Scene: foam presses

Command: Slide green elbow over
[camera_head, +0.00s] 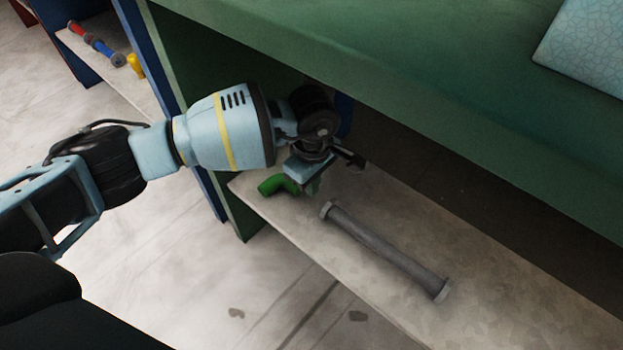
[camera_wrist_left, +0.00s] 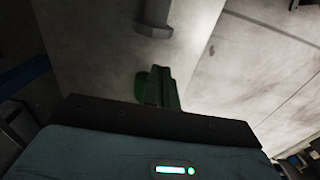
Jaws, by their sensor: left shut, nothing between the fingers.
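The green elbow (camera_head: 275,185) lies on the low grey shelf (camera_head: 388,215), near its left end. My left gripper (camera_head: 313,187) is shut and empty, pointing down just right of the elbow. My right gripper is in neither view.
A grey pipe with flanged ends (camera_head: 385,250) lies on the shelf to the right of the elbow. A green bench top (camera_head: 430,70) overhangs the shelf. Another shelf at the upper left holds a red and blue pipe (camera_head: 97,44) and a yellow piece (camera_head: 136,65).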

